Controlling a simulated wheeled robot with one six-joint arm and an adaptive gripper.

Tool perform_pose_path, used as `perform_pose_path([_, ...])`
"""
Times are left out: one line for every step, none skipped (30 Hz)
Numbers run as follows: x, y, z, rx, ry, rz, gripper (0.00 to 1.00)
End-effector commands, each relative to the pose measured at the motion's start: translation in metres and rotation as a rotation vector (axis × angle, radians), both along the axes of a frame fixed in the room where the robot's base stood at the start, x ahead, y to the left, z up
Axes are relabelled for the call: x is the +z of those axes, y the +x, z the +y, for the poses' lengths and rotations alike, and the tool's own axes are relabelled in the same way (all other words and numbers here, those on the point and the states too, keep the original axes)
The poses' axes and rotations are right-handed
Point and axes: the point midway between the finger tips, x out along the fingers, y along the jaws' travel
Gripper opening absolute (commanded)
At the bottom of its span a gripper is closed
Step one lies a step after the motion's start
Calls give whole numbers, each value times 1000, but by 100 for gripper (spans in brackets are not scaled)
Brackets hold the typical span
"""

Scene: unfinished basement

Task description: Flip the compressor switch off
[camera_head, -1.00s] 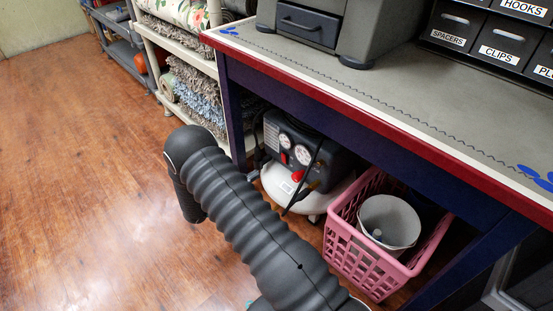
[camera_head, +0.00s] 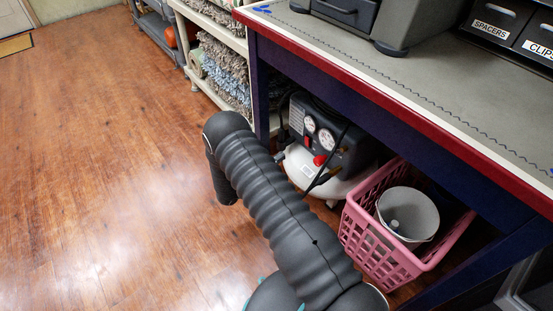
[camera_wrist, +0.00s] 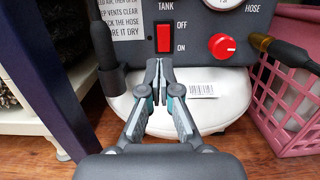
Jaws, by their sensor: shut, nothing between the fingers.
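The compressor (camera_head: 350,154), with a dark panel on a white tank, stands under the workbench. Its red rocker switch (camera_wrist: 164,38) sits on the panel in the wrist view, with OFF printed at its upper right and ON at its lower right. I cannot tell which side is pressed in. The switch is small in the head view (camera_head: 307,141). My gripper (camera_wrist: 157,68) is shut and empty, its tips just below the switch in the picture; I cannot tell whether they touch the panel. In the head view my arm hides the gripper.
A red round knob (camera_wrist: 222,46) sits right of the switch, with a hose fitting (camera_wrist: 262,42) beyond it. A pink basket (camera_head: 386,255) stands right of the compressor. The workbench (camera_head: 430,95) overhangs it, its blue leg (camera_head: 260,88) at left. Open floor lies left.

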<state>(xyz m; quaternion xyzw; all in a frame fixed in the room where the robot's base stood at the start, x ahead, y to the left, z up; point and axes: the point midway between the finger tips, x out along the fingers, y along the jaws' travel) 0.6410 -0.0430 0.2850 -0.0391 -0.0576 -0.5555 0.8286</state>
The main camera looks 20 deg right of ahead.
Motion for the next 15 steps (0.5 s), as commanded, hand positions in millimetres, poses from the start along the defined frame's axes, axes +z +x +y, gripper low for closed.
perform_pose_path([2,3,-11,-5,0,-1,0])
perform_pose_path([3,5,-16,-4,0,-1,0])
perform_pose_path([4,8,-23,-5,0,-1,0])
perform_pose_path([5,10,-28,-5,0,-1,0])
perform_pose_path([6,12,-33,-4,-1,-1,0])
perform_pose_path([7,15,-40,-5,-1,-1,0])
perform_pose_path([8,17,-45,-4,0,-2,0])
perform_pose_path([8,19,-50,-5,0,-2,0])
perform_pose_path([9,22,-56,-5,0,-2,0])
perform_pose_path([10,24,-61,-4,0,-2,0])
perform_pose_path([11,26,-65,-4,1,-1,0])
perform_pose_path([11,28,-71,-4,1,-1,0])
perform_pose_path([12,30,-74,-3,1,-1,0])
perform_pose_path([12,31,-77,-3,1,-1,0])
perform_pose_path([13,32,-82,-3,1,-1,0])
